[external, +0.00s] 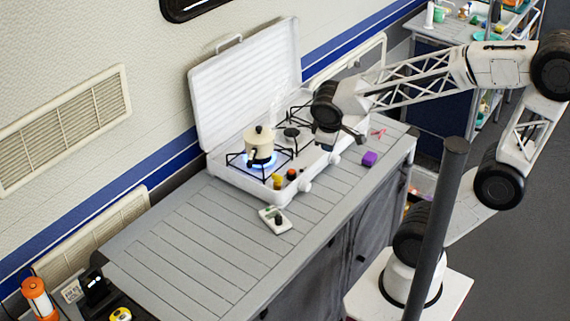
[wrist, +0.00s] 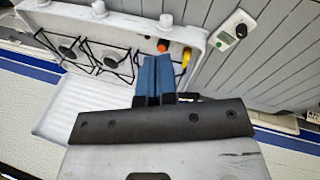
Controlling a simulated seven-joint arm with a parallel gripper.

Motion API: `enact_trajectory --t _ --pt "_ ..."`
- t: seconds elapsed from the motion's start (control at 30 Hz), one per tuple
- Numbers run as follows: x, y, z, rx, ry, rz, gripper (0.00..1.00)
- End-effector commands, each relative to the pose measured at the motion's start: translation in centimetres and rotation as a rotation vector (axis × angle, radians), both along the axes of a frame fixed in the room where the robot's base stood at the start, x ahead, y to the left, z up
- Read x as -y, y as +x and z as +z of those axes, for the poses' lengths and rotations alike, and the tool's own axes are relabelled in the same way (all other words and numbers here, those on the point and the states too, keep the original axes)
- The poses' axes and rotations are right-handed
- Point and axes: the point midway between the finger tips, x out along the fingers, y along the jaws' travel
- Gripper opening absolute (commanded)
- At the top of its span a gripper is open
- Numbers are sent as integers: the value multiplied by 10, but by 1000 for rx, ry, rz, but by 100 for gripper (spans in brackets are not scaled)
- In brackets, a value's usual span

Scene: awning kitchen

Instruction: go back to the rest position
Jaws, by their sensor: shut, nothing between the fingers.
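My arm reaches in from the right in the external view. My gripper (external: 345,136) is above the right end of the camping stove (external: 262,182), near its front edge and clear of the pot. In the wrist view its two blue fingers (wrist: 155,70) lie together with nothing between them. A cream pot (external: 259,143) with a lid sits on the left burner over a blue flame. In the wrist view the stove (wrist: 140,20) shows beyond the fingers; I do not make out the pot there.
The stove's white lid (external: 245,88) stands open against the wall. A yellow object (external: 278,181) and an orange one (external: 292,174) are at its front. A dark post (external: 440,215) stands before my base.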

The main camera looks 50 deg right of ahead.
Motion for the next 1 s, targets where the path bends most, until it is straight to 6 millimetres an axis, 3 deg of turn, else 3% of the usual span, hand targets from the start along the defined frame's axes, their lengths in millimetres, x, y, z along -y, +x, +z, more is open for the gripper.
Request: enact_trajectory --t 0.1,0.33,1.0 --pt "4 -21 19 50 105 -113 0" --pt "3 -46 40 111 244 -243 0" --pt "2 -51 45 124 279 -271 0"
